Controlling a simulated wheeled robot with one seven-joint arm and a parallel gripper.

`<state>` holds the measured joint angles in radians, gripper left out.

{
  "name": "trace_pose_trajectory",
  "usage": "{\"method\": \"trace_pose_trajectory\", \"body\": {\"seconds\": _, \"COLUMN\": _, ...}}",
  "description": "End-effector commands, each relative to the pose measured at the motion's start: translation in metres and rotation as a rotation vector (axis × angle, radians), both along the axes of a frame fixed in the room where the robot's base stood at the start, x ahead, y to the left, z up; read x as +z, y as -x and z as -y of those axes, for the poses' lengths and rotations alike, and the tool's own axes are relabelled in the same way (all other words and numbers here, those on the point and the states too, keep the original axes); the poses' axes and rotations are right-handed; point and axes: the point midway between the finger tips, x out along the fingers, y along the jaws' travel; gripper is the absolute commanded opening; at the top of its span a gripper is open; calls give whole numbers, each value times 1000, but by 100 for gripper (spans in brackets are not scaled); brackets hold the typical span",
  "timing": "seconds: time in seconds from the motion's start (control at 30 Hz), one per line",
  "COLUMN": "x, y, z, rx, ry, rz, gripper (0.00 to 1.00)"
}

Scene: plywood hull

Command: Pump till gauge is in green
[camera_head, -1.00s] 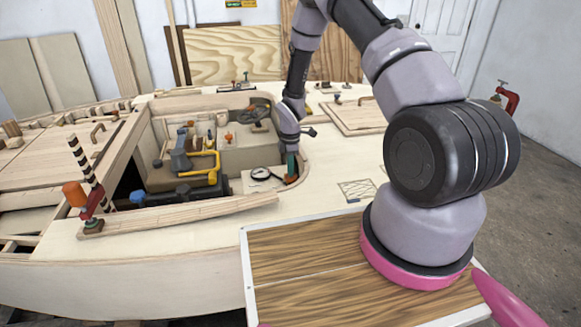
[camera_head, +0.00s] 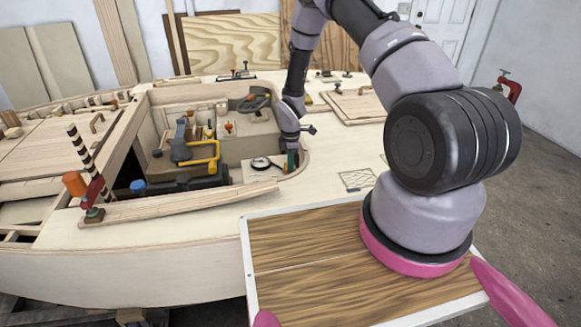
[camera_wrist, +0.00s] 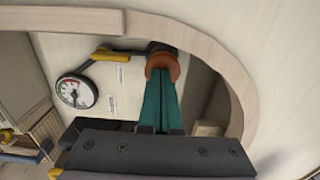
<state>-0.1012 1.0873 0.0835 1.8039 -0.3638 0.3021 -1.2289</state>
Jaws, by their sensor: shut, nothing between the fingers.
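The gauge (camera_wrist: 76,92) is a round white dial with a dark rim and coloured marks, left of my fingers in the wrist view. The needle's exact reading is too small to tell. In the head view the gauge (camera_head: 261,163) lies on a pale panel in the cockpit recess. My gripper (camera_wrist: 159,76) is shut, its teal fingers side by side. Their tips are at a round orange-brown knob (camera_wrist: 162,62), seemingly the pump's top; whether they touch is unclear. My gripper (camera_head: 291,168) also shows in the head view, low in the recess's right end.
A curved wooden coaming (camera_wrist: 232,75) runs close to the right of my fingers. Yellow pipework (camera_head: 207,165) and a dark engine unit fill the recess's left. A clamp (camera_head: 95,195) stands on the near deck.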

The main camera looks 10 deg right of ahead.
Motion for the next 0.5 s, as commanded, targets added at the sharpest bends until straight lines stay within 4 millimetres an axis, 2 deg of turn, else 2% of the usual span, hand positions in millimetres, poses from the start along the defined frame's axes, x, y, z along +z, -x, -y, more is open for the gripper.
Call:
{"method": "trace_pose_trajectory", "body": {"seconds": 0.3, "x": 65, "y": 0, "z": 0, "rx": -1, "ry": 0, "rz": 4, "gripper": 0}}
{"method": "trace_pose_trajectory", "body": {"seconds": 0.5, "x": 94, "y": 0, "z": 0, "rx": -2, "ry": 0, "rz": 5, "gripper": 0}}
